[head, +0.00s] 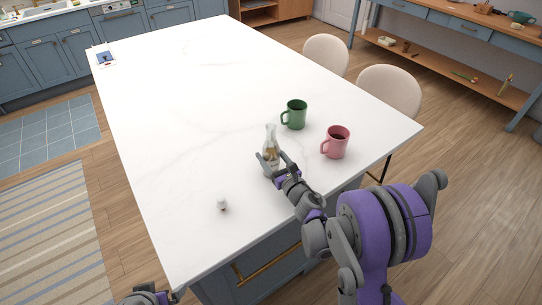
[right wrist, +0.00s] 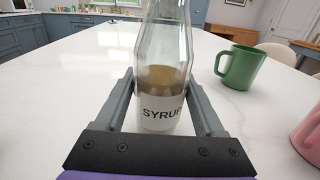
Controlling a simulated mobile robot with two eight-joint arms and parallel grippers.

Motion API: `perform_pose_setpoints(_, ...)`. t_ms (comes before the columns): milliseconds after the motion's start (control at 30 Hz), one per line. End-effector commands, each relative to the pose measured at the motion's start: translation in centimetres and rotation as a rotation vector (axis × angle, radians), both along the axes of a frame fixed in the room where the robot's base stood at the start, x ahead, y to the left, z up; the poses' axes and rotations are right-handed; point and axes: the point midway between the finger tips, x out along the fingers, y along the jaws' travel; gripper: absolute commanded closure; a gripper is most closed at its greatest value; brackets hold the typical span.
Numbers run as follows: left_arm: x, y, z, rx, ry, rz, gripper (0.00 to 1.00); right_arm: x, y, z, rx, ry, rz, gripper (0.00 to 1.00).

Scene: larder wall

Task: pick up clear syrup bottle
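The clear syrup bottle (head: 270,138) stands upright on the white table near its front edge. It is clear glass with amber liquid and a white label, which reads "SYRUP" in the right wrist view (right wrist: 160,112). My right gripper (head: 273,162) has one finger on each side of the bottle's lower body, in both views. The fingers are close to the glass, but I cannot tell whether they press on it. Part of my left gripper (head: 148,297) shows at the bottom left edge, far from the bottle; its fingers are not clear.
A green mug (head: 295,114) stands behind and right of the bottle. A pink mug (head: 336,142) with dark contents stands to the right. A small whitish object (head: 222,205) lies on the table to the left.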

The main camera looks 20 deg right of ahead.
Motion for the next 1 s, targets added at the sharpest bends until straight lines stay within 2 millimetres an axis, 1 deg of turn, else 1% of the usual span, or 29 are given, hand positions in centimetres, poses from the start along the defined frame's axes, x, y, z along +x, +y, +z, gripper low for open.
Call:
perform_pose_setpoints(33, 0.0, 0.0, 0.0, 0.000, 0.000, 0.000, 0.00, 0.0, 0.0, 0.0, 0.000, 0.000, 0.000, 0.54)
perform_pose_setpoints(167, 0.0, 0.0, 0.0, 0.000, 0.000, 0.000, 0.00, 0.0, 0.0, 0.0, 0.000, 0.000, 0.000, 0.77)
perform_pose_setpoints(200, 0.0, 0.0, 0.0, 0.000, 0.000, 0.000, 0.00, 0.0, 0.0, 0.0, 0.000, 0.000, 0.000, 0.85)
perform_pose_setpoints(300, 0.0, 0.0, 0.0, 0.000, 0.000, 0.000, 0.00, 0.0, 0.0, 0.0, 0.000, 0.000, 0.000, 1.00)
perform_pose_setpoints(667, 0.0, 0.0, 0.1, 0.000, 0.000, 0.000, 0.00, 0.0, 0.0, 0.3, 0.001, -0.001, 0.000, 1.00)
perform_pose_setpoints(767, 0.1, 0.0, 0.2, 0.000, -0.002, 0.000, 0.00, 0.0, 0.0, 1.2, 0.000, -0.001, 0.000, 1.00)
perform_pose_setpoints(867, 0.2, 0.0, 0.6, 0.000, -0.005, 0.000, 0.00, 0.0, 0.0, 3.0, 0.000, -0.001, 0.000, 1.00)
perform_pose_setpoints(1000, 0.5, 0.0, 1.2, 0.000, -0.009, 0.000, 0.00, 0.0, 0.0, 5.9, 0.000, -0.002, 0.000, 1.00)
